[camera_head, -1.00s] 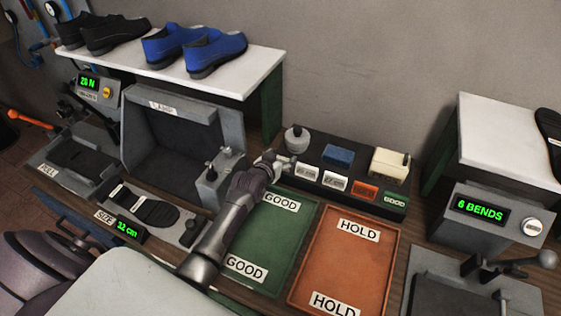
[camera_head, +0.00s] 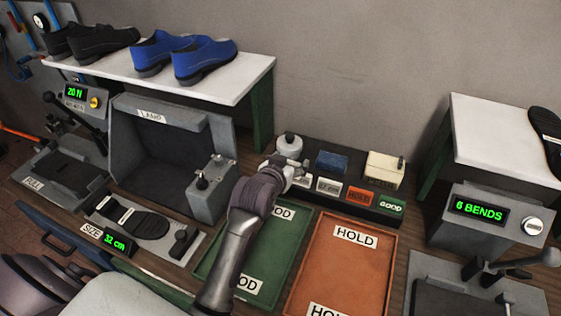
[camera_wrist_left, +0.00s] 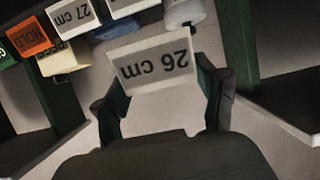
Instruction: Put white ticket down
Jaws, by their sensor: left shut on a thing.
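My left gripper (camera_head: 289,170) is at the front left of the dark ticket rack (camera_head: 372,208). In the left wrist view, its two fingers (camera_wrist_left: 160,88) are shut on a white ticket (camera_wrist_left: 155,66) reading "26 cm", upside down in that picture. In the head view I cannot tell the held ticket from the white rack tickets beside the gripper. A white "27 cm" ticket (camera_wrist_left: 73,16), an orange HOLD ticket (camera_head: 361,195) and a green GOOD ticket (camera_head: 391,206) are in the rack. My right gripper is out of view.
The green GOOD tray (camera_head: 303,228) is partly under my left arm. The orange HOLD tray (camera_head: 396,246) is empty to its right.

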